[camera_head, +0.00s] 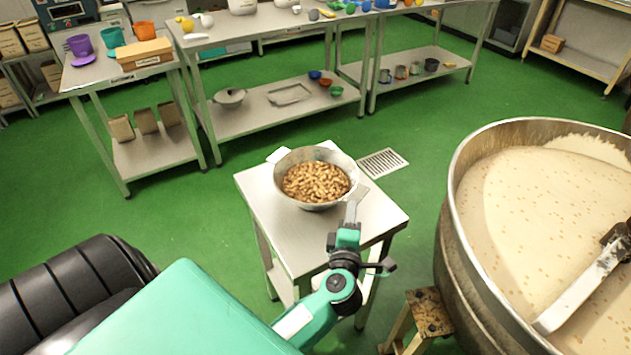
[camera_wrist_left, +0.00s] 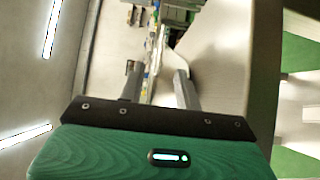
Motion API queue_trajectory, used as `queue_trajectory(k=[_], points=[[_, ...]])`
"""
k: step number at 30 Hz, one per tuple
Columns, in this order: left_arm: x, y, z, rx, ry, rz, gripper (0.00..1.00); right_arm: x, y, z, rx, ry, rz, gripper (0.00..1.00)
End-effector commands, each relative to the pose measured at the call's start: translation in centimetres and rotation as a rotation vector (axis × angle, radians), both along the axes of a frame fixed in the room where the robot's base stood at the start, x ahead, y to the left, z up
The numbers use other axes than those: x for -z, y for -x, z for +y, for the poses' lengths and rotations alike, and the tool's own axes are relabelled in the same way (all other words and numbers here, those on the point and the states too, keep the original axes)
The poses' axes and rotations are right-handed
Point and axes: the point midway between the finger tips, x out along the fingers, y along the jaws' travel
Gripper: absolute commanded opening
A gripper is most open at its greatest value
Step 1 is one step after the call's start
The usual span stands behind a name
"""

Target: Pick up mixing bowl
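The mixing bowl (camera_head: 308,155) is a round metal bowl full of peanuts. It stands upright on a small steel table (camera_head: 300,235) in the middle of the head view, with flat handles at its upper left and lower right. My left gripper (camera_head: 350,211) is at the bowl's near right side, close to the lower-right handle. In the left wrist view, its two fingers (camera_wrist_left: 160,88) are apart. A pale surface reaches up to the right finger there; I cannot tell whether the fingers touch the bowl. My right gripper is not in view.
A large kettle (camera_head: 452,225) of pale nougat with a paddle (camera_head: 585,290) stands at the right. A wooden stool (camera_head: 428,312) is beside it. Steel worktables (camera_head: 225,45) with several containers line the back. Green floor is open between them.

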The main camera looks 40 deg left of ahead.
Motion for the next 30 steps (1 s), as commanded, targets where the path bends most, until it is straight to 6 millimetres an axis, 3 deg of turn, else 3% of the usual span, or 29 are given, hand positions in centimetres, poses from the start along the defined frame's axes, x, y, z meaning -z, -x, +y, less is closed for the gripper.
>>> queue_trajectory(k=[5,15,23,28,30], points=[[-0.1,-1.0,0.5,0.001,-0.001,0.0,0.33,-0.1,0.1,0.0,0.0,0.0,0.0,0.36],[-0.1,-4.9,2.6,0.001,-0.001,0.0,0.33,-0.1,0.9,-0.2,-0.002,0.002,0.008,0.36],[0.0,-5.1,2.7,0.001,0.0,0.001,0.33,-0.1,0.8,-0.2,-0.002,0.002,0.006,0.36],[0.0,-5.1,2.7,0.001,-0.001,0.0,0.02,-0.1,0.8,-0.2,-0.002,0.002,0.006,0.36],[0.0,-5.1,2.7,0.001,-0.001,0.0,0.0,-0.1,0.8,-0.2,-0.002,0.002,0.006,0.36]])
